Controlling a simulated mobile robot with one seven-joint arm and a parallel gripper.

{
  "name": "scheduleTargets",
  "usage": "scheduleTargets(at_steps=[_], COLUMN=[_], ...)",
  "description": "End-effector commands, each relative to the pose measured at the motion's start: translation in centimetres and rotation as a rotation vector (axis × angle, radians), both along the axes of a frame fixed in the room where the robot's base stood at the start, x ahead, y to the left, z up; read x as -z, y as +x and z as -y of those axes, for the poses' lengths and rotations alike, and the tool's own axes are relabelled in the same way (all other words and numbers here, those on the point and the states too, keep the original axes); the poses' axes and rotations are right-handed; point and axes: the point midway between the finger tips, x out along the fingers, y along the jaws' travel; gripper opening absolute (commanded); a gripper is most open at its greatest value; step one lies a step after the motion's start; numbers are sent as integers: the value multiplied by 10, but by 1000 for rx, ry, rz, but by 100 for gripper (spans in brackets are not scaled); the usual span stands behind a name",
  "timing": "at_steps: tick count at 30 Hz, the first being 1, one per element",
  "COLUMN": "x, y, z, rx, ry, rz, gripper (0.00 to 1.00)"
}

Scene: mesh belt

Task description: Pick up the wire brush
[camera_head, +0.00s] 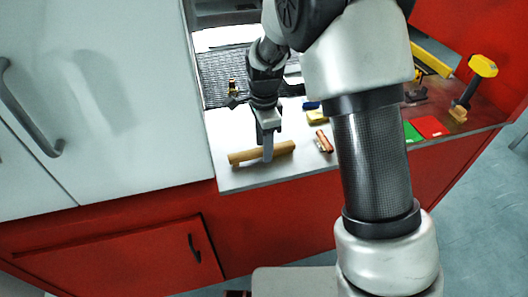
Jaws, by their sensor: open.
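A tan wooden bar (245,156), which looks like the handle of the wire brush, lies on the pale counter (225,178) near its front edge; no bristles can be made out. My gripper (268,148) points down over the middle of the bar, and one grey finger overlaps it in the picture. My gripper is open; the other finger is hard to make out. I cannot tell whether the finger touches the bar or is in front of or above it.
A small copper-coloured item (323,142), a yellow block (317,117) and a blue item (310,105) lie to the right. A dark mesh belt (215,80) is behind. Green (411,132) and red (431,126) pieces and a yellow-headed tool (483,66) stand farther right.

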Motion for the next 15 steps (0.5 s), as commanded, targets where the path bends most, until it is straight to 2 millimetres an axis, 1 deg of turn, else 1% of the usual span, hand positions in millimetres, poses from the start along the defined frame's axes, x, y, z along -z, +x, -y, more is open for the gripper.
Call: scheduleTargets(at_steps=[13,15], x=[3,3], y=[0,0], z=[0,0], rx=[0,0], ry=[0,0], rz=[0,0], gripper=[44,32])
